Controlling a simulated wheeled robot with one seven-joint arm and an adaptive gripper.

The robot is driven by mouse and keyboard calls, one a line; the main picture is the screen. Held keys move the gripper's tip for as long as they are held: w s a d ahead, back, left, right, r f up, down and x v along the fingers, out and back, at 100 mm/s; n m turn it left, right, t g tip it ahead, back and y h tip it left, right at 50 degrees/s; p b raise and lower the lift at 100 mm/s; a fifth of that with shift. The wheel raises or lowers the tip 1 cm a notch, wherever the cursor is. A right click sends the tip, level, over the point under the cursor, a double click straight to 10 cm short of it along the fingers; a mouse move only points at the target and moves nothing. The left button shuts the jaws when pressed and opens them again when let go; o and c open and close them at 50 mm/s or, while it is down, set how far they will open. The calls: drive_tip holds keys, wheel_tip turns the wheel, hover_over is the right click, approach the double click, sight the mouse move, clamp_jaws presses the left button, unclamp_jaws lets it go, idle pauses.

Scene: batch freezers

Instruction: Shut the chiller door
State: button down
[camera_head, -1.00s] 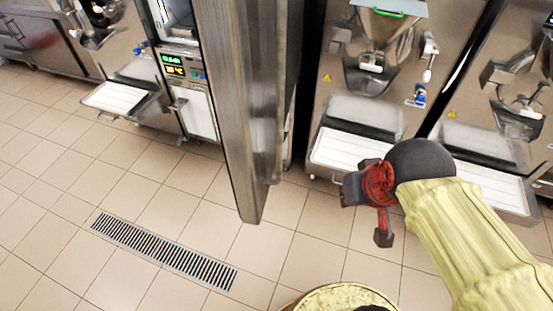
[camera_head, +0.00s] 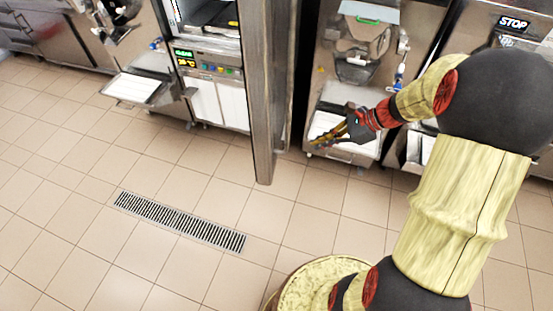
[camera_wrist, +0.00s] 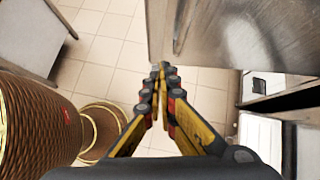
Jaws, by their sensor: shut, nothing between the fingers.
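The chiller (camera_head: 208,62) stands at the back, left of centre in the head view, with a lit green display and a dark opening above it. Its steel door (camera_head: 263,100) stands open, swung out toward me and seen nearly edge-on. My gripper (camera_head: 318,142) is to the right of the door, its fingers together and empty, pointing left toward the door. In the wrist view my gripper (camera_wrist: 158,68) is shut, with its tips just below a large steel panel (camera_wrist: 215,35) that looks like the door. I cannot tell whether the tips touch it.
A batch freezer (camera_head: 345,80) with a white tray stands right of the door, behind my gripper. Another machine (camera_head: 140,60) with a tray stands to the left. A floor drain (camera_head: 178,220) lies in front, and the tiled floor around it is clear.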

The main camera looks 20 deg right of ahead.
drive_tip(key=m, duration=0.1)
approach(284, 151)
drive_tip(key=s+a+f, duration=0.2)
drive_tip(key=a+f, duration=0.1)
drive_tip(key=shift+w+a+f+b, duration=0.1)
drive_tip(key=shift+w+a, duration=0.3)
drive_tip(key=shift+a, duration=0.3)
drive_tip(key=shift+w+a+f+b, duration=0.15)
drive_tip(key=shift+w+a, duration=0.25)
drive_tip(key=shift+a, duration=0.25)
drive_tip(key=shift+w+a+r+b, duration=0.1)
drive_tip(key=shift+w+a, duration=0.3)
drive_tip(key=shift+a, duration=0.3)
